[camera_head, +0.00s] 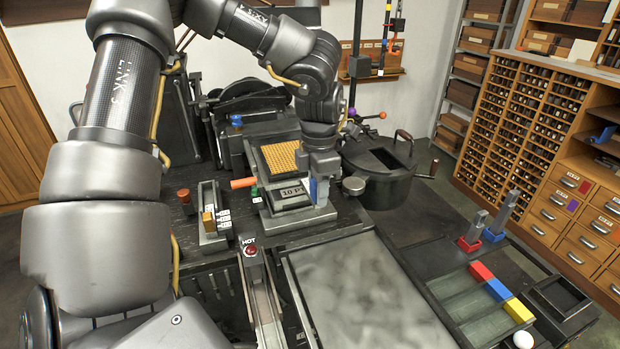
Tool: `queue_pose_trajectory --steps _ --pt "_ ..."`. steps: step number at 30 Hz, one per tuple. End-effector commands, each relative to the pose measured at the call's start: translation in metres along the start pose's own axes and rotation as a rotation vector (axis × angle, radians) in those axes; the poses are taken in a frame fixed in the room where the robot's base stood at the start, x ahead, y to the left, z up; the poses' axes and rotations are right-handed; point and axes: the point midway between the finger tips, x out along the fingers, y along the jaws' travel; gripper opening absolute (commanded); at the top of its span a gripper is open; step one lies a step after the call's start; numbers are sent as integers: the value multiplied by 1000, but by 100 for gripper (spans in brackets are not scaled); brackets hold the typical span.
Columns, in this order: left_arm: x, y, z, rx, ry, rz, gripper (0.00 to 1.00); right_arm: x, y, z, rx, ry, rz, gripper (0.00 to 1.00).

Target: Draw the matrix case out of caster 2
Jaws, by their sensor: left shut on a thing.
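The matrix case (279,157), a gold grid in a grey frame, sits tilted at the front of the dark caster (232,141). A plate (291,192) marked "10 PT" shows just below the gold grid. My left arm comes in from the left and arches over the caster. My left gripper (319,188) points down at the right edge of the matrix case and is shut on it; its fingertips and the exact grip are partly hidden. No caster number can be read here. My right gripper is not in view.
A round dark pot (380,190) stands close to the right of my gripper. A lever unit (212,222) is at the left, with a red "HOT" lamp (251,248) in front. A grey slab (365,290) lies in the foreground, beside trays with coloured blocks (497,290).

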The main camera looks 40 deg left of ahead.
Motion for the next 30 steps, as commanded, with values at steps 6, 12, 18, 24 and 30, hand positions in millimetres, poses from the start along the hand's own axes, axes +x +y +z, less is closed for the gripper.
queue_pose_trajectory --steps 6,12,18,24,30 --pt "3 -14 -1 4 5 -6 0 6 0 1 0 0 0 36" --pt "3 -24 -1 4 6 -6 0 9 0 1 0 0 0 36" --pt "2 -28 -2 2 6 -6 0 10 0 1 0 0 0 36" --pt "2 -28 -2 3 6 -6 0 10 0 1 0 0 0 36" --pt "-1 -28 -1 3 5 -6 0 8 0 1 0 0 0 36"
